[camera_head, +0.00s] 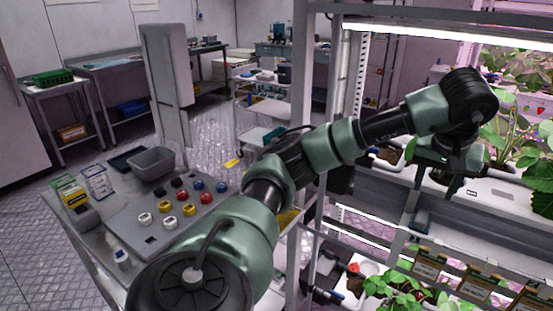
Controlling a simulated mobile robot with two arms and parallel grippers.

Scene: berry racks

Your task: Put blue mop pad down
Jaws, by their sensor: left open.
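I cannot make out a blue mop pad in the head view. My left arm reaches across from the bottom to the right, in front of the berry rack. My left gripper (432,188) points down at the rack's white middle shelf (490,192), near its front edge. Its fingers are open, and I see nothing held between them. The part of the shelf behind the wrist is hidden. My right gripper is not in view.
Berry plants (535,145) stand at the right of the shelf, close to my left wrist. More plants (392,285) grow on the level below. The rack's upright post (302,100) is beside my forearm. A grey table at lower left holds a panel of coloured caps (150,238) and a grey bin (152,162).

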